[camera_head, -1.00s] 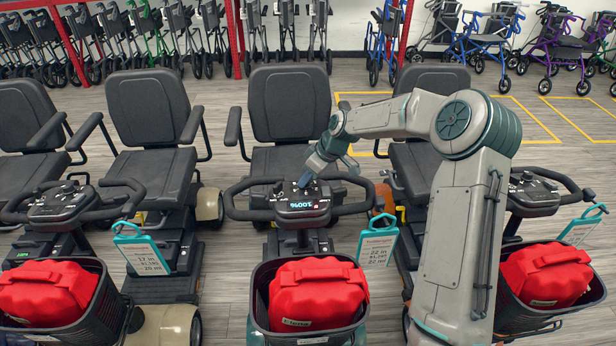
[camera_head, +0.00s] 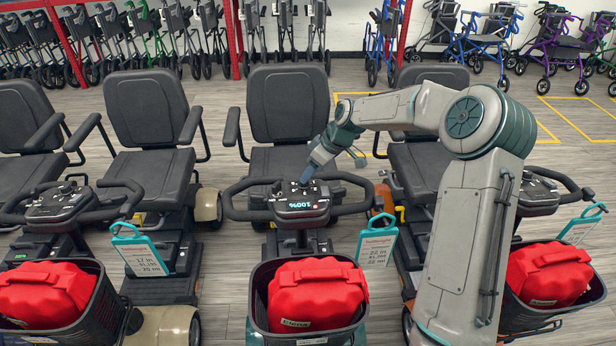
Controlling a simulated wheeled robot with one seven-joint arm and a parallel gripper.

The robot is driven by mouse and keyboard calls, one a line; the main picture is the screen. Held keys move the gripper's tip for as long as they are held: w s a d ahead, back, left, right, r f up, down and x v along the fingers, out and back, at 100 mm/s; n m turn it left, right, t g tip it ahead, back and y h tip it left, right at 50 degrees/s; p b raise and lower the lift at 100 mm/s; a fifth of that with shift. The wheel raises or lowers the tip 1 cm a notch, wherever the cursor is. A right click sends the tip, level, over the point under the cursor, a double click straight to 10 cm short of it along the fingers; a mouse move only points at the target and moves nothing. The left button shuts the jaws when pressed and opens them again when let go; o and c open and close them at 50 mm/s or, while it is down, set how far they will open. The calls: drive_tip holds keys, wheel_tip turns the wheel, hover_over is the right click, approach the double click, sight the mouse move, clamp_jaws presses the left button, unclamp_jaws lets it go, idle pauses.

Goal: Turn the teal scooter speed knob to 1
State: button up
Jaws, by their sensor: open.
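The teal scooter stands in the middle, with its dark control panel (camera_head: 302,205) between looped black handlebars. A lit display on the panel reads 100%, upside down from here. My gripper (camera_head: 306,181) points down at the top edge of the panel, where small knobs and switches sit. The gripper tips cover part of that area, so the speed knob and its setting cannot be made out. Whether the fingertips touch the knob cannot be told. A little of the teal body shows beside the front basket (camera_head: 262,310).
A red bag (camera_head: 316,293) fills the basket. A teal-framed price tag (camera_head: 376,243) hangs right of the handlebar. Similar scooters stand close on both sides, with panels at left (camera_head: 62,203) and right (camera_head: 535,193). A black seat (camera_head: 288,105) stands behind the panel.

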drive_tip(key=b+v, duration=0.1)
drive_tip(key=v, duration=0.9)
drive_tip(key=shift+d+r, duration=0.15)
drive_tip(key=shift+r, duration=0.15)
drive_tip(key=shift+s, duration=0.1)
drive_tip(key=s+d+m+h, duration=0.1)
drive_tip(key=s+m, duration=0.3)
drive_tip(key=s, duration=0.7)
drive_tip(key=s+d+r+m+t+h, duration=0.1)
drive_tip(key=s+d+m+h, duration=0.1)
drive_tip(key=s, duration=0.9)
drive_tip(key=s+d+m+h, duration=0.2)
drive_tip(key=s+m, duration=0.3)
drive_tip(key=s, duration=0.6)
drive_tip(key=shift+s+d+r+m+t, duration=0.3)
drive_tip(key=shift+s+d+r, duration=0.1)
drive_tip(key=shift+d, duration=0.1)
